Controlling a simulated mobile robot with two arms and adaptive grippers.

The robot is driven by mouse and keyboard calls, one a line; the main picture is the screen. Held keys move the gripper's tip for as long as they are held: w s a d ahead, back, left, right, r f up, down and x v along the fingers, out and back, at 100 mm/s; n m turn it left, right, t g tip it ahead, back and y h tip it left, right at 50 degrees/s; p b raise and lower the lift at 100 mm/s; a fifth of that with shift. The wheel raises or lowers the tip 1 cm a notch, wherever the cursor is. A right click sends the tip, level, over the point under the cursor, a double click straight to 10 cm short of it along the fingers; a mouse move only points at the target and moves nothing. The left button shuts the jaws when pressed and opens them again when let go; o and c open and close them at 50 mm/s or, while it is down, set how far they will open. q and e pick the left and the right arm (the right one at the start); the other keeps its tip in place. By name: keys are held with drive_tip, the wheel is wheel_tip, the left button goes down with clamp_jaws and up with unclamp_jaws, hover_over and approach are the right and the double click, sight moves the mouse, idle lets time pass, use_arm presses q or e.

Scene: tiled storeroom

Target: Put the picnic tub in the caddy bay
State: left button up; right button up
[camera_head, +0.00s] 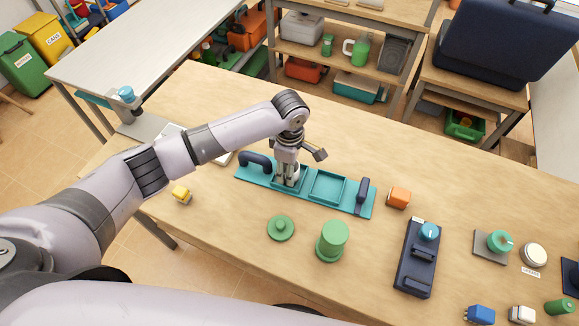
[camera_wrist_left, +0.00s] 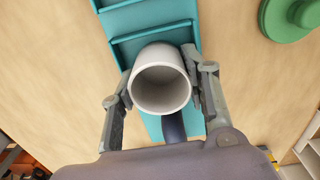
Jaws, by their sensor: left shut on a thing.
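A white, round, open-topped tub (camera_wrist_left: 160,88) is between the fingers of my left gripper (camera_wrist_left: 160,90), which is shut on it. I take it to be the picnic tub. It also shows in the head view (camera_head: 295,171), mostly hidden by my left gripper (camera_head: 290,176). The teal caddy (camera_head: 255,179) lies on the table with a dark handle at each end and two square bays. My gripper and the tub are over its left bay; I cannot tell whether the tub touches the floor of the bay. The right bay (camera_head: 327,186) is empty. My right gripper is not in view.
A green lid-like disc (camera_head: 281,228) and a green cylinder (camera_head: 332,241) stand in front of the caddy. A dark device (camera_head: 416,258) lies further right.

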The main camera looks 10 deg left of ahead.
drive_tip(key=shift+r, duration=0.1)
use_arm(q)
drive_tip(key=o, duration=0.8)
drive_tip(key=shift+f, duration=0.1)
drive_tip(key=shift+c, duration=0.2)
drive_tip(key=o, duration=0.4)
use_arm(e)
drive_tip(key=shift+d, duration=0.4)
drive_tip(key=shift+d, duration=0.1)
use_arm(q)
wheel_tip(320, 180, up, 12)
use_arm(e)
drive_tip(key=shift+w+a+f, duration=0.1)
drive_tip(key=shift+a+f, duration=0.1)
